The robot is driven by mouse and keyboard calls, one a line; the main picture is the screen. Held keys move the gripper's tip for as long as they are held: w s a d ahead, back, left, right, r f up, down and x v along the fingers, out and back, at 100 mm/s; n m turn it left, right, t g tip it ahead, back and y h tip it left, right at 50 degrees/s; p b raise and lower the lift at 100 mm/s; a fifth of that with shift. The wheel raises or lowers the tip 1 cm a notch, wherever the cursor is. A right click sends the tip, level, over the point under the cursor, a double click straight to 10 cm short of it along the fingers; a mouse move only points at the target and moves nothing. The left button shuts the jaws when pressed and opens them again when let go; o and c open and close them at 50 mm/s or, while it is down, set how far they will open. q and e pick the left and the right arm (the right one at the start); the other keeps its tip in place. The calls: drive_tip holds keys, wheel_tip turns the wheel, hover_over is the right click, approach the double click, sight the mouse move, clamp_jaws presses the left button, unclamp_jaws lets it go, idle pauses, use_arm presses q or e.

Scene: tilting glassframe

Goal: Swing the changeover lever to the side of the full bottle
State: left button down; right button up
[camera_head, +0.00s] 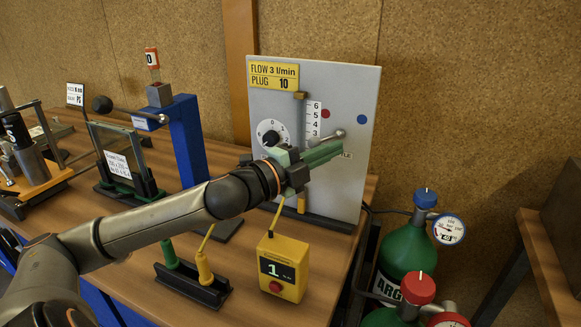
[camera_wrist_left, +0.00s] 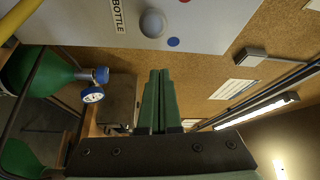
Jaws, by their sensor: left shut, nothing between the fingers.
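The changeover lever's grey ball knob (camera_head: 340,132) stands out from the grey panel (camera_head: 345,85), below and between a red dot (camera_head: 325,114) and a blue dot (camera_head: 362,119). The knob (camera_wrist_left: 152,22) also shows in the left wrist view. My left gripper (camera_head: 338,148) is shut and empty, its green fingers just below the knob; contact cannot be told. Its fingers (camera_wrist_left: 159,72) point up the wrist view, apart from the knob there. A green bottle with a blue cap (camera_head: 425,198) and gauge (camera_head: 448,229) stands right. A red-capped bottle (camera_head: 418,289) is partly cut off. The gauge needles are too small to read.
A yellow box with a display (camera_head: 283,267) and a black holder with green and yellow probes (camera_head: 193,285) stand on the wooden bench below my arm. A framed glass pane (camera_head: 118,160) and blue post (camera_head: 188,140) are left. A wooden table edge (camera_head: 545,265) is right.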

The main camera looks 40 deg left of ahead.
use_arm(q)
drive_tip(key=a+v, duration=0.1)
drive_tip(key=v, duration=0.9)
drive_tip(key=shift+w+a+p, duration=0.2)
drive_tip(key=shift+p, duration=0.2)
use_arm(e)
drive_tip(key=shift+s+d, duration=0.1)
drive_tip(key=shift+s, duration=0.05)
